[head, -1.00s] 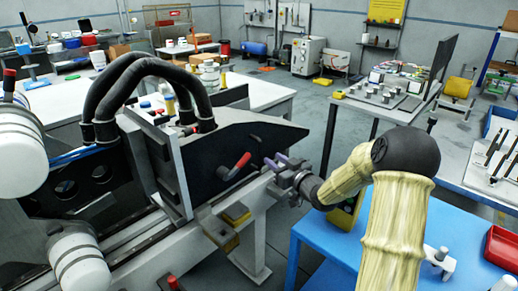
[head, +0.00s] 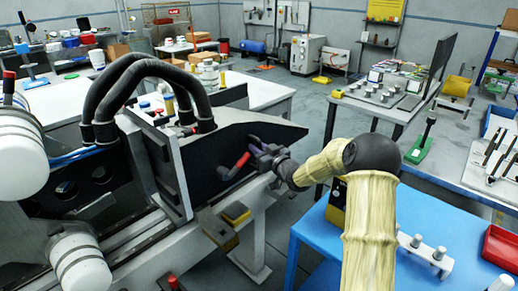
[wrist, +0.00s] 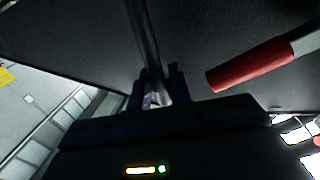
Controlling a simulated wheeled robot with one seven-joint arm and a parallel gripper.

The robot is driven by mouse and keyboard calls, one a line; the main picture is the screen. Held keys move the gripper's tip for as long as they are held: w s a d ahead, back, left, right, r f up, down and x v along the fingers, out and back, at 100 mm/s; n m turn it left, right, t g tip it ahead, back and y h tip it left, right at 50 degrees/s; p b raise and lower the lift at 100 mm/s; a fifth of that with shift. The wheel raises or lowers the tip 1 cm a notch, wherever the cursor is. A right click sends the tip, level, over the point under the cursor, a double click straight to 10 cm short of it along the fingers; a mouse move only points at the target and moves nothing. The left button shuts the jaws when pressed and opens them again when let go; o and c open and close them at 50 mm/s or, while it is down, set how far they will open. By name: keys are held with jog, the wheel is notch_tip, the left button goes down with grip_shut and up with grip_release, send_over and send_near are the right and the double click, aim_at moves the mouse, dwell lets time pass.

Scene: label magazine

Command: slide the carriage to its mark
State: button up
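The carriage (head: 215,150) is a large dark panel unit on a long rail (head: 130,245), left of centre in the head view. A red-handled lever (head: 233,167) sticks out of its face and also shows in the wrist view (wrist: 250,65). My gripper (head: 258,150) is at the carriage face, just right of the lever. In the wrist view, my gripper's fingers (wrist: 157,92) stand apart, with a grey bar (wrist: 146,40) running down between them. Whether they touch the bar is unclear. I cannot make out the mark.
A yellow block (head: 236,214) sits beside the rail below my gripper. A blue table (head: 400,255) with a red tray (head: 502,247) is to the right. Black hoses (head: 125,85) arch over the carriage. Grey floor shows between the rail and the blue table.

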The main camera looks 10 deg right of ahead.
grip_shut()
jog(key=shift+w+d+r, duration=0.15)
jog(key=shift+w+d, duration=0.15)
jog(key=shift+d, duration=0.4)
jog(key=shift+o, duration=1.8)
grip_release()
jog(key=shift+w+d, duration=0.1)
jog(key=shift+w, duration=0.05)
notch_tip(320, 180, up, 10)
jog(key=shift+c, duration=0.4)
